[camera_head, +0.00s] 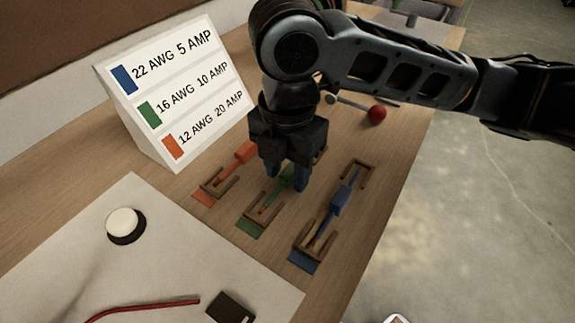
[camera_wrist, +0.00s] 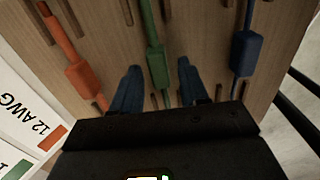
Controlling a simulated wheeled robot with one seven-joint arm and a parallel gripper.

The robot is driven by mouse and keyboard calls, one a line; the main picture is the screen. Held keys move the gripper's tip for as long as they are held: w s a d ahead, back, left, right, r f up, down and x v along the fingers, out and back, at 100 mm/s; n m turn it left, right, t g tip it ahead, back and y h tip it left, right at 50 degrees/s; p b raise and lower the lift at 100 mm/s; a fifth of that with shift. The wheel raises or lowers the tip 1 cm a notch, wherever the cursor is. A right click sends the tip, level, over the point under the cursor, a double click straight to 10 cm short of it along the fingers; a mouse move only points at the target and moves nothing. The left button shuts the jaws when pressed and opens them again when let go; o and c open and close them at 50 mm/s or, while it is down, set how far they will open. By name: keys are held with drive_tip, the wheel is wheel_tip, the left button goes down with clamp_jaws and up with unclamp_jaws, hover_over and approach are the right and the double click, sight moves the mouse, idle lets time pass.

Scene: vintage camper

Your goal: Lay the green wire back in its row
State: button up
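The green wire (camera_head: 284,182), with a thicker green block along it, lies in the middle row, in line with the green patch (camera_head: 248,227) and its wooden holder (camera_head: 262,212). My gripper (camera_head: 285,178) points down over it and hides part of it. In the wrist view, the green wire (camera_wrist: 157,65) shows between the two spread bluish fingertips of my gripper (camera_wrist: 160,85), with gaps on both sides. The gripper is open. I cannot tell how far the fingertips are above the table.
The orange wire (camera_head: 236,160) lies left and the blue wire (camera_head: 342,198) right, each in its row of wooden holders. A slanted label sign (camera_head: 180,90) stands behind at left. A red ball-ended rod (camera_head: 377,114) is beyond the gripper. A pale mat (camera_head: 150,260) lies in front.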

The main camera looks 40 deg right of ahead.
drive_tip(key=shift+o, duration=0.3)
drive_tip(key=shift+r+p, duration=0.3)
drive_tip(key=shift+r, duration=3.6)
drive_tip(key=shift+r, duration=0.1)
